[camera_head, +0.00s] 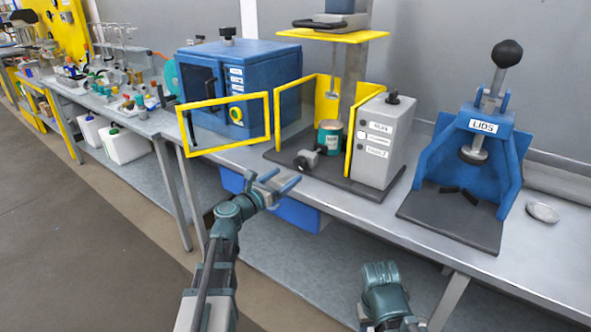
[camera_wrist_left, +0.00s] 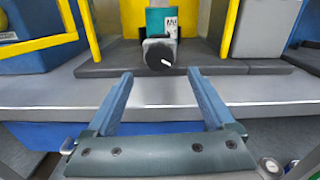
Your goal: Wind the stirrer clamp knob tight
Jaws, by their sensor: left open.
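The stirrer clamp knob (camera_head: 304,162) is dark with a grey body and sits low at the front of the stirrer station, just before a teal can (camera_head: 330,137). In the left wrist view the knob (camera_wrist_left: 159,57) shows a small white mark on its face, with the can (camera_wrist_left: 161,22) behind it. My left gripper (camera_head: 280,182) is open and empty, in front of the bench edge and short of the knob. In its wrist view the two blue fingers (camera_wrist_left: 160,82) point toward the knob, which lies beyond and between them. Of my right arm, a part shows at the bottom; its jaws cannot be made out.
Yellow guard panels (camera_head: 352,118) flank the can, and a grey control box (camera_head: 378,142) stands to the right. A blue oven (camera_head: 238,82) with a yellow frame is to the left. A blue lid press (camera_head: 476,140) and a small dish (camera_head: 542,212) are farther right.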

